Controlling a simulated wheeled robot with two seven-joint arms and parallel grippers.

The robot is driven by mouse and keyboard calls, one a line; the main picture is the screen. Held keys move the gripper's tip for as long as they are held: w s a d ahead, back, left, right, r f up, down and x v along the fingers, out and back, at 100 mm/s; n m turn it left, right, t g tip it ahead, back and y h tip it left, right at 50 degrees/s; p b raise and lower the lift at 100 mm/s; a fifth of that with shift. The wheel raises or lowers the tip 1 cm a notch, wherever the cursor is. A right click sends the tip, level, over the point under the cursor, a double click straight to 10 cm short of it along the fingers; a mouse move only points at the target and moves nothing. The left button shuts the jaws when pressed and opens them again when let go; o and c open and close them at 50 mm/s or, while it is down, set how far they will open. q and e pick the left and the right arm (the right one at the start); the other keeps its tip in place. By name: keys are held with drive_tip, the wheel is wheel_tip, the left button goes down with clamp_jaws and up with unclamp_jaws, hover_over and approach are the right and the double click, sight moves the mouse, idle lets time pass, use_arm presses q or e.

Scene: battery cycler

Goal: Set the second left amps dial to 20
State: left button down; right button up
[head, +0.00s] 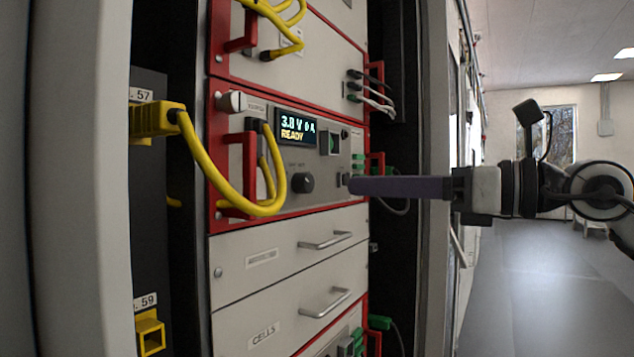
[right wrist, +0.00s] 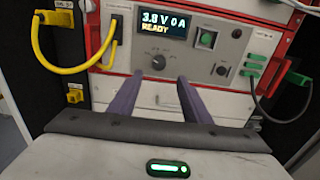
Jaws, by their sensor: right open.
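The cycler unit with the red frame has a lit display (head: 296,128) reading about 3.8 V 0 A, READY; it also shows in the right wrist view (right wrist: 166,24). Below it is a round dark dial (head: 303,182), seen in the right wrist view (right wrist: 222,70) too; its scale is too small to read. My right gripper (head: 352,186) reaches in from the right with long purple fingers, at about the dial's height and right of it in the head view. My left gripper is not in view.
A yellow cable (head: 222,194) loops in front of the unit's left side. Red handles (head: 233,165) stick out beside the panel. A green button (right wrist: 207,39) sits above the dial. Drawers with metal handles (head: 325,241) lie below. Open floor (head: 540,290) is at the right.

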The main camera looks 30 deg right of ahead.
sight(310, 183)
drive_tip(key=p+x, duration=0.4)
drive_tip(key=x, duration=0.4)
drive_tip(key=shift+w+a+r, duration=0.1)
drive_tip(key=shift+a+r, duration=0.1)
drive_tip(key=shift+w+a+f+p, duration=0.15)
drive_tip(key=shift+w+a+p, duration=0.2)
drive_tip(key=shift+w, duration=0.2)
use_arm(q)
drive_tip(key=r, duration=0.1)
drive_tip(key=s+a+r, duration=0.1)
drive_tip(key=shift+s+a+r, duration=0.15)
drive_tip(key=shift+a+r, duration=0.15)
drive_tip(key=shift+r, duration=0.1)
use_arm(e)
drive_tip(key=c, duration=1)
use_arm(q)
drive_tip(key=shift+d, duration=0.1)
use_arm(e)
drive_tip(key=shift+c, duration=0.2)
